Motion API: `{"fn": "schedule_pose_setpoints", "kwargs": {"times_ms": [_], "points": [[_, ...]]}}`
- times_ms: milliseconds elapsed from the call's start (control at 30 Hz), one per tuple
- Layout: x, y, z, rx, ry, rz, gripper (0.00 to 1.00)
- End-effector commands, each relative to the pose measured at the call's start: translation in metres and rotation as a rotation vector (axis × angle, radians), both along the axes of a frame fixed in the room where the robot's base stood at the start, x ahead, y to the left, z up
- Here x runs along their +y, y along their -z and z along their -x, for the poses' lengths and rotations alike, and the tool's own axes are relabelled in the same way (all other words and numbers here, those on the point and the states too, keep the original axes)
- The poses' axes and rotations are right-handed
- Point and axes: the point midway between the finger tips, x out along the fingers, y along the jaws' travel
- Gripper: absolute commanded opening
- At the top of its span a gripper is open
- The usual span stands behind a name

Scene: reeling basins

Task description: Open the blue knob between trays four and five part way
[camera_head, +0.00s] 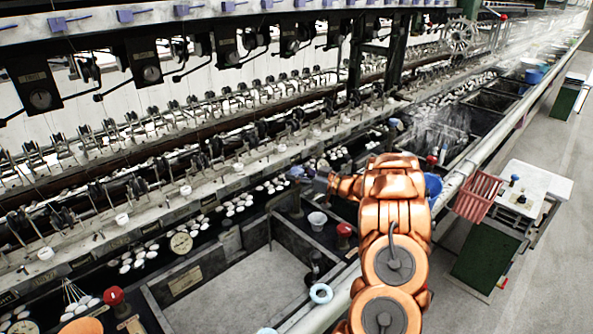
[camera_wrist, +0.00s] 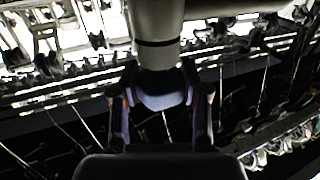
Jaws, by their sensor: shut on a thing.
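My arm reaches over the row of basins from the lower middle of the head view. My gripper (camera_head: 312,176) is at the basins' far side, small and partly blended with the machinery. The blue knob (camera_head: 296,171) shows at its tips. In the wrist view my gripper (camera_wrist: 164,108) has a finger on either side of the pale blue knob (camera_wrist: 162,97), below a grey cylinder. It is shut on the knob. How far the knob is turned cannot be told. Tray numbers cannot be read.
A pale rectangular basin (camera_head: 240,296) lies in front, with white cocoons (camera_head: 237,204) in the trough behind it. Red knobs (camera_head: 344,230) and a blue ring (camera_head: 321,293) stand near my arm. A red crate (camera_head: 479,197) and white table (camera_head: 537,184) are at right.

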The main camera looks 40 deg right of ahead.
Motion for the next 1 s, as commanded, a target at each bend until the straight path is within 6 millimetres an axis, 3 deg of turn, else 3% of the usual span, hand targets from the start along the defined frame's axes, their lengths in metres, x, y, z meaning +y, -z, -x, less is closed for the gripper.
{"fn": "schedule_pose_setpoints", "kwargs": {"times_ms": [900,933,1000], "points": [[0.0,-0.001,-0.0002,-0.003,-0.101,0.0,0.1],[0.0,-0.0011,-0.0002,-0.003,-0.101,0.0,0.46],[0.0,-0.001,-0.0002,-0.002,-0.101,0.0,0.53]]}}
